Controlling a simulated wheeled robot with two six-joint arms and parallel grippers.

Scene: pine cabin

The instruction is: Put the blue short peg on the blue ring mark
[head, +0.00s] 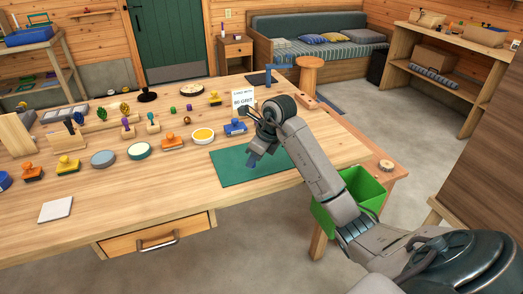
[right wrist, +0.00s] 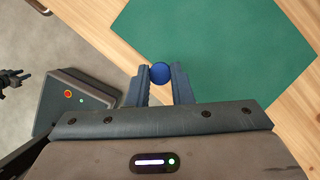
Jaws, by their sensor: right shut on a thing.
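My right gripper (right wrist: 160,80) is shut on the blue short peg (right wrist: 160,73), whose round blue end shows between the fingertips in the right wrist view. In the head view my right gripper (head: 254,160) points down over the green mat (head: 232,169) on the workbench. The peg cannot be told apart from the fingers there. The green mat (right wrist: 215,45) also lies beyond the fingertips in the right wrist view. I see no blue ring mark in either view; my arm covers part of the mat. My left gripper is not in view in the head view.
The workbench (head: 120,205) holds several stamps, including a blue one (head: 235,127) beside the mat, round pads such as a yellow one (head: 203,135), and a lettered card (head: 243,98). A white tile (head: 56,209) lies front left. A green bin (head: 358,190) is at the right edge.

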